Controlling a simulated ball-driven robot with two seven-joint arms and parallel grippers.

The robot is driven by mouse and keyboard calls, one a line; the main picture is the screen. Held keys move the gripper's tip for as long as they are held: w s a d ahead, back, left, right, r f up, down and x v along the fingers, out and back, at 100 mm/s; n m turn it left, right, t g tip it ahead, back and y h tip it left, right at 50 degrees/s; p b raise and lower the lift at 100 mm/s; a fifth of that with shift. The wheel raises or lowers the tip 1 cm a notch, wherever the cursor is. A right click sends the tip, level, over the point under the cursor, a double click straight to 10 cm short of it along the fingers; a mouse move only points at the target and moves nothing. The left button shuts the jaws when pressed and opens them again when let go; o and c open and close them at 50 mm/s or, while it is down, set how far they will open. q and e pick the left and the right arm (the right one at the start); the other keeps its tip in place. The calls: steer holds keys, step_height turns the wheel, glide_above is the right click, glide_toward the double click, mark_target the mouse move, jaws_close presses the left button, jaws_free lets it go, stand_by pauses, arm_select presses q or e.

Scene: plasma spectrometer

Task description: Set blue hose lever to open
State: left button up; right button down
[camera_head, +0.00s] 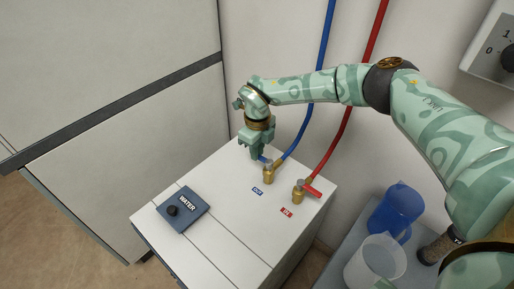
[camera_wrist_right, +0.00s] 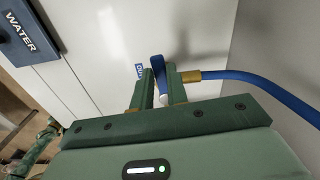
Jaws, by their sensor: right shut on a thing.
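The blue hose (camera_head: 308,118) runs down the wall to a brass valve (camera_head: 268,174) on top of the white cabinet (camera_head: 230,240). The valve's blue lever (camera_wrist_right: 157,68) shows between the fingers in the right wrist view. My right gripper (camera_head: 258,152) is at the valve from above, and it also shows in the right wrist view (camera_wrist_right: 161,88) with its fingers on either side of the lever, shut on it. The fingers hide part of the lever and valve in the head view. The "OUT" label (camera_head: 257,191) lies in front of the valve.
A red-levered brass valve (camera_head: 299,191) with a red hose (camera_head: 345,120) stands to the right of the blue one. A WATER box with a knob (camera_head: 183,209) is at the left on the cabinet. A blue jug (camera_head: 396,212) and a clear beaker (camera_head: 375,262) stand at the lower right.

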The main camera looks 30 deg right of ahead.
arm_select(q)
steer(key=w+r+p, duration=0.3)
steer(key=r+p, duration=0.4)
steer(key=shift+t+p, duration=0.3)
steer(key=shift+t, duration=0.1)
arm_select(e)
steer(key=shift+s+a+n, duration=0.4)
steer(key=shift+s+n, duration=0.5)
steer(key=shift+n, duration=1.95)
steer(key=shift+s+a+n, duration=0.4)
steer(key=shift+s+n, duration=0.45)
steer(key=shift+n, duration=1.95)
steer(key=shift+s+a+n, duration=0.4)
steer(key=shift+s+n, duration=0.5)
steer(key=shift+n, duration=1.95)
arm_select(q)
steer(key=shift+w, duration=0.1)
arm_select(e)
steer(key=c, duration=1.4)
jaws_free()
arm_select(q)
steer(key=r+p, duration=0.1)
steer(key=w+r+p, duration=0.1)
steer(key=r+p, duration=0.3)
steer(key=shift+w, duration=0.3)
arm_select(e)
step_height(320, 180, up, 16)
steer(key=shift+r, duration=0.2)
